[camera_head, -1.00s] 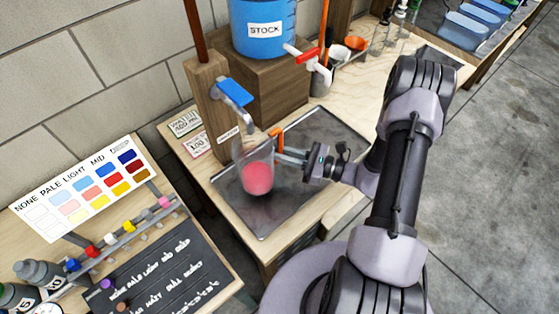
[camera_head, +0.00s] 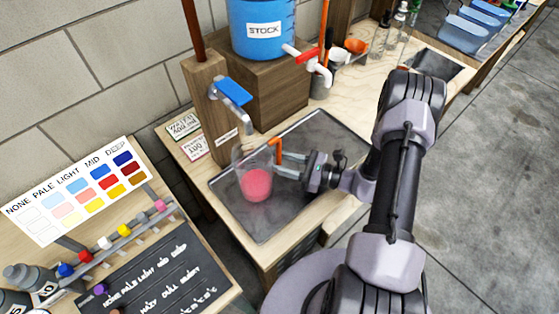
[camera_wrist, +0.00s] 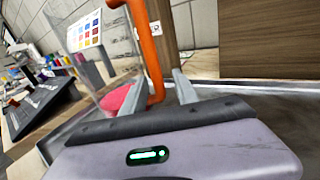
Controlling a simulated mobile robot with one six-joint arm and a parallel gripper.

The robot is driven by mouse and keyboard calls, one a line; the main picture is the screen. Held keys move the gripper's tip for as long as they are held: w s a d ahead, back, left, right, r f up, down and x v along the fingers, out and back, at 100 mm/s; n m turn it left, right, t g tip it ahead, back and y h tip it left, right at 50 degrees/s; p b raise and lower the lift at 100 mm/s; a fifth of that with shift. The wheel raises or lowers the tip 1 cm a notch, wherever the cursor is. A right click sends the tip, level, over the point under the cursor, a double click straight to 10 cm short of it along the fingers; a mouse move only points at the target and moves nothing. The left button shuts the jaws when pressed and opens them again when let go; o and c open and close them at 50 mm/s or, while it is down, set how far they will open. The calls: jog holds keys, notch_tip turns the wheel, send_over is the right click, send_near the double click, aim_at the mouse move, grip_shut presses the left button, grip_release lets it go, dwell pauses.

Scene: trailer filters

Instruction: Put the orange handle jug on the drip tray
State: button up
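The clear jug (camera_head: 254,170) with the orange handle (camera_head: 277,150) stands upright on the dark grey drip tray (camera_head: 325,142), near its left side and below the blue-lever tap. It holds pink-red liquid. My gripper (camera_head: 280,166) is at the handle, coming from the right, with its two fingers parted. In the wrist view the orange handle (camera_wrist: 146,45) comes down between the spread fingers (camera_wrist: 168,88), with a gap to the right finger. The jug's pink contents (camera_wrist: 116,98) show behind the left finger.
The blue-lever tap (camera_head: 232,92) on a wooden post hangs over the jug. A blue STOCK tank (camera_head: 262,30) stands on a wooden block behind the tray. A colour chart (camera_head: 75,190) and a dark board (camera_head: 155,275) lie at left. The tray's right part is clear.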

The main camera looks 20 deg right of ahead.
jog(key=shift+d+r, duration=0.15)
jog(key=shift+r, duration=0.05)
jog(key=p+v, duration=0.2)
jog(key=v, duration=0.9)
jog(key=shift+s+d, duration=0.15)
jog(key=shift+s, duration=0.15)
jog(key=s+a+r+n+g+h, duration=0.2)
jog(key=a+r+n+g+h, duration=0.1)
jog(key=a+r+n+g, duration=0.5)
jog(key=s+a+r+n+g+h, duration=0.25)
jog(key=a+r+n, duration=0.2)
jog(key=r, duration=0.45)
jog(key=s+a+r+n+t+h, duration=0.3)
jog(key=s+r+n+t+h, duration=0.2)
jog(key=r, duration=0.6)
jog(key=s+n+h, duration=0.2)
jog(key=s+n, duration=0.1)
jog(key=shift+r+n, duration=0.2)
jog(key=shift+n, duration=0.15)
jog(key=shift+s+t, duration=0.1)
jog(key=shift+t, duration=0.15)
